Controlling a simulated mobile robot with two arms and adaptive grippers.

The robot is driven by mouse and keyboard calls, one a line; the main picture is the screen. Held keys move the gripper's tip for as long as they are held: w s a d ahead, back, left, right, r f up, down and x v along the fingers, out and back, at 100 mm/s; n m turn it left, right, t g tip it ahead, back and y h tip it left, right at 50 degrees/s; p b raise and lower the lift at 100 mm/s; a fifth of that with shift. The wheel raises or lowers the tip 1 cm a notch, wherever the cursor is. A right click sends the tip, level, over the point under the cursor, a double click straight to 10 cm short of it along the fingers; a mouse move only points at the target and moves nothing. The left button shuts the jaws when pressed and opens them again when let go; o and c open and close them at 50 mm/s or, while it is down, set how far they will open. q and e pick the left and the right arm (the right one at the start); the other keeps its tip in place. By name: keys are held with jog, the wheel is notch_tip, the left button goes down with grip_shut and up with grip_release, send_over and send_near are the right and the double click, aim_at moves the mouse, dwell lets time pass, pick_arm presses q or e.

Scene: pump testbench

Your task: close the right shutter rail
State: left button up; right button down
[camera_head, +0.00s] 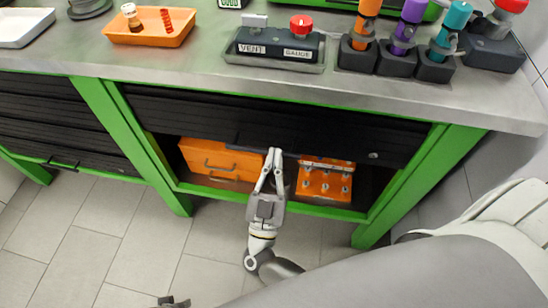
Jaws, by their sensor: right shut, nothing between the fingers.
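The right shutter (190,110) is a dark slatted panel in the right bay of the green-framed bench. It is partly lowered, and the lower part of the bay is open. Its dark bottom rail (335,148) runs across the opening. My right gripper (273,152) points up at the rail's middle, fingertips close together and empty. The tips overlap the rail in the picture; I cannot tell whether they touch it. A small dark part at the bottom edge, perhaps my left gripper (173,302), is mostly cut off.
Inside the bay are an orange drawer box (215,160) and an orange block with several pegs (325,182). The left shutter (60,125) looks lowered. The worktop (190,70) holds a labelled box (275,48), an orange tray (150,28) and coloured tools in holders (397,60).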

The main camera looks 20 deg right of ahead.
jog(key=shift+f, duration=0.3)
